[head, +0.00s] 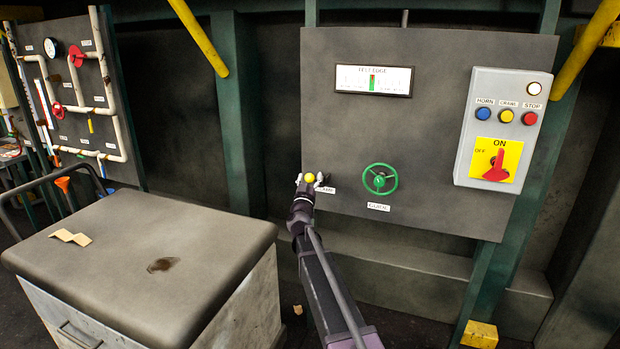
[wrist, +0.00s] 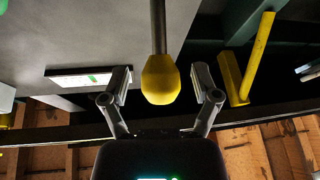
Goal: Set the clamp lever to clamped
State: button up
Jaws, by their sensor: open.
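The clamp lever's yellow knob (head: 309,178) shows at the lower left of the grey panel (head: 440,120). A label beside it is partly hidden by my gripper. In the wrist view the yellow knob (wrist: 160,82) sits on a grey rod that runs up out of the picture. My gripper (head: 309,182) is open at the knob. In the wrist view its two fingers (wrist: 162,85) stand on either side of the knob, with a gap on each side. My arm hides the lever's base in the head view.
A green handwheel (head: 380,179) marked GUIDE sits right of the knob. A belt edge gauge (head: 374,80) is above. A control box (head: 503,128) with buttons and a red switch is at the right. A grey-topped cabinet (head: 150,260) stands at the left.

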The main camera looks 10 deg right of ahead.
grip_shut()
